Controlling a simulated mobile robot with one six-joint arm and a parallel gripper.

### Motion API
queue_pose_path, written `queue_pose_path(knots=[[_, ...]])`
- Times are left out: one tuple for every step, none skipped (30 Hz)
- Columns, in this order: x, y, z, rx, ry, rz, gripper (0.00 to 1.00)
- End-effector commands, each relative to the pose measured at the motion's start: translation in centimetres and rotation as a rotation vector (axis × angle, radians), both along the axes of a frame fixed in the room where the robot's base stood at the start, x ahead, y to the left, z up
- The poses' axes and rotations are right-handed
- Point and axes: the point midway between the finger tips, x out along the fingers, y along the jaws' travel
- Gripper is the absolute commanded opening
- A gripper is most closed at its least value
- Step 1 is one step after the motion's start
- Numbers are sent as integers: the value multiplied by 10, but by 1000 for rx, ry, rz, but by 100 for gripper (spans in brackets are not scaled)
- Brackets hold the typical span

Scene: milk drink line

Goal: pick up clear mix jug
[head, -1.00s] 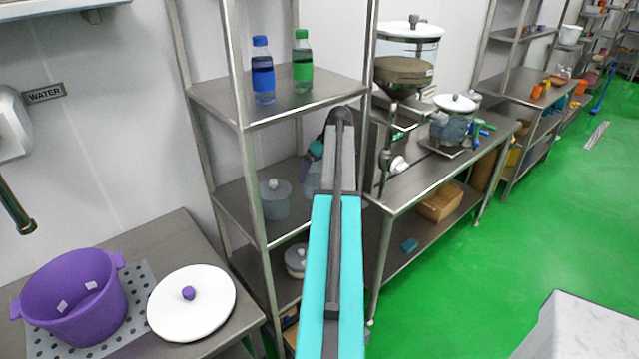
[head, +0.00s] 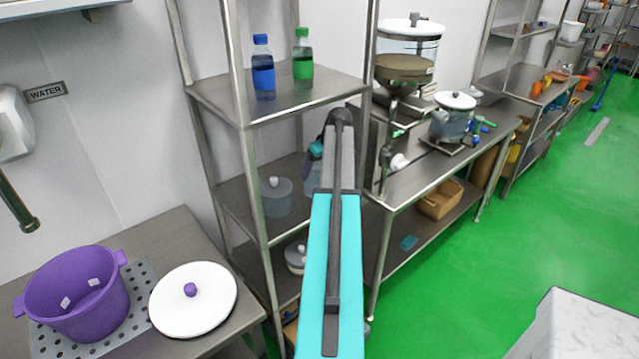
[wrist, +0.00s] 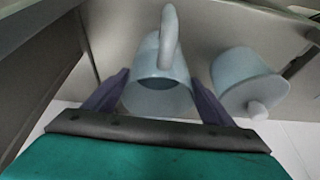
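A clear, bluish jug (wrist: 162,75) with a loop handle stands on the middle shelf. In the wrist view it is straight ahead of my gripper (wrist: 160,84). The two purple fingers are apart, one to each side of the jug's lower part in the picture. I cannot tell whether they touch it. In the head view the jug (head: 311,182) is mostly hidden behind my arm, with part of my teal gripper (head: 316,152) showing above it.
A clear lidded container (head: 276,197) stands close beside the jug; it also shows in the wrist view (wrist: 245,82). A blue bottle (head: 263,75) and a green bottle (head: 302,68) stand on the shelf above. Metal posts (head: 252,190) frame the rack.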

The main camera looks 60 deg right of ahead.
Motion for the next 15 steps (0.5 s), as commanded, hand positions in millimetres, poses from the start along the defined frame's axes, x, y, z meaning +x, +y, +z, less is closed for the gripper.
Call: queue_pose_path(knots=[[0, 0, 0, 0, 0, 0, 58], [0, 0, 0, 0, 0, 0, 53], [0, 0, 0, 0, 0, 0, 46], [0, 0, 0, 0, 0, 0, 41], [0, 0, 0, 0, 0, 0, 36], [0, 0, 0, 0, 0, 0, 29], [0, 0, 0, 0, 0, 0, 24], [0, 0, 0, 0, 0, 0, 19], [0, 0, 1, -2, -2, 0, 16], [0, 0, 1, -2, -2, 0, 16], [0, 0, 1, -2, -2, 0, 16], [0, 0, 1, -2, -2, 0, 16], [0, 0, 1, -2, -2, 0, 16], [0, 0, 1, -2, -2, 0, 16], [0, 0, 1, -2, -2, 0, 16]])
